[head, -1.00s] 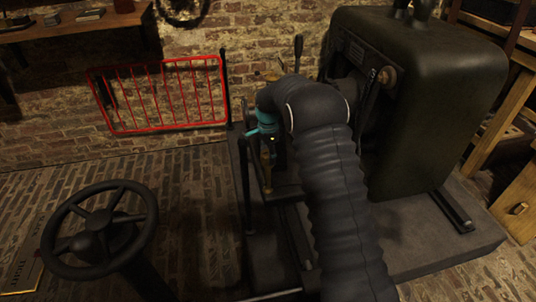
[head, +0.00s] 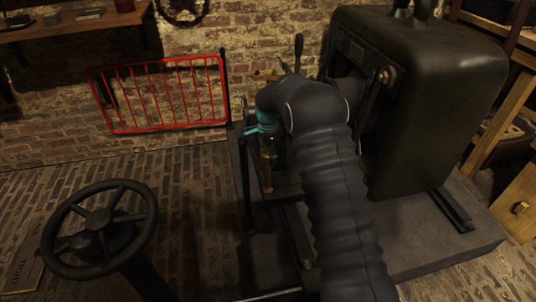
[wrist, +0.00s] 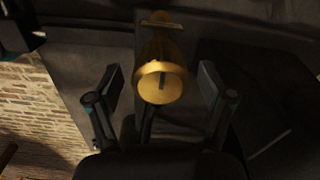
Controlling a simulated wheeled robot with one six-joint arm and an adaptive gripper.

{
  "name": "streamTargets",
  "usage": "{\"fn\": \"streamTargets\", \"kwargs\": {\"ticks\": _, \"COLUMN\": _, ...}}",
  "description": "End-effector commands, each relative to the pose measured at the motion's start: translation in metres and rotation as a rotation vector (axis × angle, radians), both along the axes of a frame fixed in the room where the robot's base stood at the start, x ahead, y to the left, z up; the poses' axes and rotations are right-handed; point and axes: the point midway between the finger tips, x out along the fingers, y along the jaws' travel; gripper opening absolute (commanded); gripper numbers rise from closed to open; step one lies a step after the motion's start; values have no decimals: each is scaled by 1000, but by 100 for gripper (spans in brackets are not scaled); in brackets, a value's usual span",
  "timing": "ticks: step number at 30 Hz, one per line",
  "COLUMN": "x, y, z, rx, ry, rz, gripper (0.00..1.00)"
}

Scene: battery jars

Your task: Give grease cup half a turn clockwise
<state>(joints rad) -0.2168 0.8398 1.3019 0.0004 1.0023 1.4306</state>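My gripper (wrist: 160,88) is open, with one dark finger on each side of the cap and a visible gap to both. A brass part (head: 266,168) shows just below my wrist in the head view; I take it for the cup. My arm hides much of what lies behind it, and the gripper's fingers are hard to make out in the head view.
A big dark machine (head: 430,100) stands on a grey plinth (head: 430,240) to the right. A red barrier (head: 165,95) stands by the brick wall. A black handwheel (head: 100,235) is at the lower left. The brick floor between handwheel and plinth looks clear.

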Motion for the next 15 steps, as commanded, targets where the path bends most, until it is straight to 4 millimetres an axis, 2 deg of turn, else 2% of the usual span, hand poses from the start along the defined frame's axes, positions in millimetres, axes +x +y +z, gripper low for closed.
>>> {"fn": "streamTargets", "kwargs": {"ticks": 8, "x": 1, "y": 0, "z": 5, "rx": 0, "ry": -3, "rz": 0, "gripper": 81}}
{"fn": "streamTargets", "kwargs": {"ticks": 11, "x": 1, "y": 0, "z": 16, "rx": 1, "ry": -5, "rz": 0, "gripper": 81}}
{"fn": "streamTargets", "kwargs": {"ticks": 15, "x": 1, "y": 0, "z": 42, "rx": 1, "ry": -6, "rz": 0, "gripper": 81}}
